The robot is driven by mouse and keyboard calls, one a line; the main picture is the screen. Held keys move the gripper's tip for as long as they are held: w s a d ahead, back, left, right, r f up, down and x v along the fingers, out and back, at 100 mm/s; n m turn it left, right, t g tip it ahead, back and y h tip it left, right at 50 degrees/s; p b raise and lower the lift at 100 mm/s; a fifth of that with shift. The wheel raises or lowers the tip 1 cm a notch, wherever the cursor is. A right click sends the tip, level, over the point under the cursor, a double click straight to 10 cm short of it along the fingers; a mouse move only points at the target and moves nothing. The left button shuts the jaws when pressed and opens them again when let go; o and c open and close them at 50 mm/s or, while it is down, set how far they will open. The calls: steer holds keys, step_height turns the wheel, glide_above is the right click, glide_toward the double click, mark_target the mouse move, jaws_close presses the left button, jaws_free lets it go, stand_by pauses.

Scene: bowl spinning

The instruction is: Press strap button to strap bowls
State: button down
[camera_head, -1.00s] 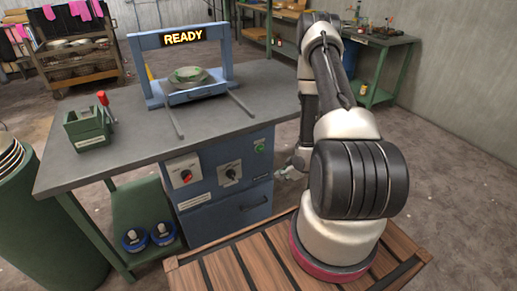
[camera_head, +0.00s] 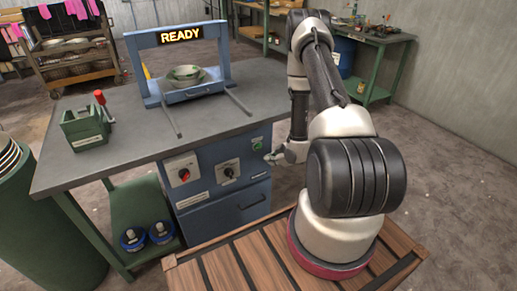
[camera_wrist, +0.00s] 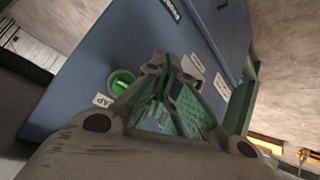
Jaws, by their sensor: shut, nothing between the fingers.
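The green strap button (camera_head: 257,146) is on the upper right of the blue cabinet front, below the bench top. In the wrist view the round green button (camera_wrist: 120,82) shows beside a white label ending in "AP". My gripper (camera_head: 272,158) is shut and empty, close to the cabinet front, just below and right of the button. In the wrist view its fingertips (camera_wrist: 158,64) lie together to the right of the button. I cannot tell whether they touch the panel. Stacked bowls (camera_head: 186,73) sit in the blue strapping frame (camera_head: 143,66), under a lit "READY" sign (camera_head: 181,35).
The cabinet front also has a red knob (camera_head: 184,174) and a black dial (camera_head: 228,172). A green box with a red handle (camera_head: 86,125) stands on the grey bench (camera_head: 135,137). A wooden slatted platform (camera_head: 222,270) is below my arm.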

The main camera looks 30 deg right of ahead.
steer(key=shift+w+a, duration=0.1)
steer(key=shift+w, duration=2.35)
steer(key=shift+w, duration=0.15)
steer(key=shift+w, duration=0.25)
steer(key=shift+w, duration=0.5)
stand_by(0.3)
steer(key=shift+s, duration=0.9)
steer(key=shift+s, duration=2.5)
